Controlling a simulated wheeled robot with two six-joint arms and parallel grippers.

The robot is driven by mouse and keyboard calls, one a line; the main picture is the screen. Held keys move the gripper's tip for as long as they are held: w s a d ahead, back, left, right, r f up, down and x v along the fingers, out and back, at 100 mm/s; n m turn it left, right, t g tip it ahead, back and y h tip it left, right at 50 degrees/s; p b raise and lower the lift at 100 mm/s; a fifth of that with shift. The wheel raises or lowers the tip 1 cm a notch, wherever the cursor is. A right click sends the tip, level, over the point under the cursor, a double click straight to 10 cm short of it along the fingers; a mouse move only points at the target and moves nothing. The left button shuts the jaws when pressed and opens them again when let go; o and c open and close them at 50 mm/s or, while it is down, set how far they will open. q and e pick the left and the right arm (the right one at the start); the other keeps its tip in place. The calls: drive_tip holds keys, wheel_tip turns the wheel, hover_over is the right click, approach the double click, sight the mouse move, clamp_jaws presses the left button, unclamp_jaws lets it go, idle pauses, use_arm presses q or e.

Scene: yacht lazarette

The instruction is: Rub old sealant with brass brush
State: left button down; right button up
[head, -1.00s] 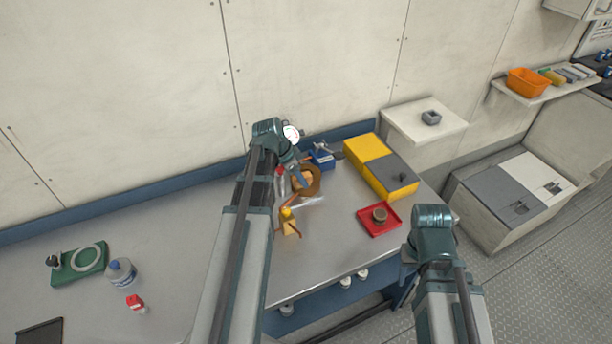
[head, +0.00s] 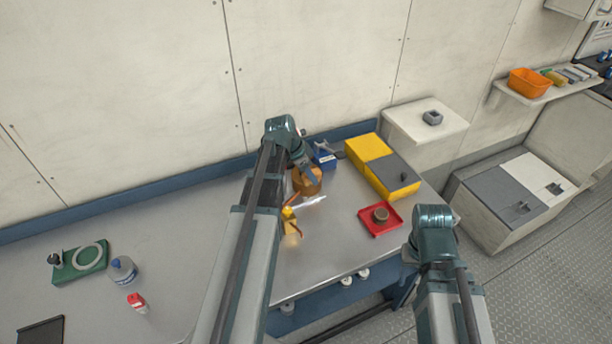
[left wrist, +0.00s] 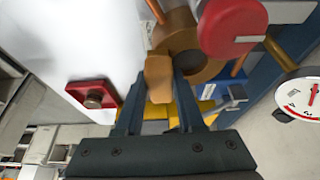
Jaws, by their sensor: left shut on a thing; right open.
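My left gripper (head: 306,172) is shut on a tan, wood-coloured handle, seemingly the brass brush (left wrist: 158,76), between its fingers in the left wrist view. The brush's bristles are hidden. Just beyond it is a round brown-bronze fitting (left wrist: 192,48), which also shows in the head view (head: 308,184) at the gripper's tip. I cannot tell whether brush and fitting touch. Old sealant cannot be made out clearly. My right arm comes in at the lower right of the head view, but its gripper is hidden.
A red knob (left wrist: 232,26) and a dial gauge (left wrist: 298,96) stand near the gripper. A blue box (head: 324,156), a yellow and grey case (head: 366,148) and a red tray (head: 366,224) with a round brown piece are on the bench.

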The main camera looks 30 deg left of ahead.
sight(320, 171)
use_arm(q)
drive_tip(key=shift+w, duration=0.1)
drive_tip(key=shift+w+d, duration=1.1)
drive_tip(key=shift+w, duration=0.2)
drive_tip(key=shift+r, duration=0.15)
wheel_tip(320, 171, up, 6)
drive_tip(key=p, duration=0.6)
wheel_tip(320, 171, up, 3)
drive_tip(key=p, duration=0.3)
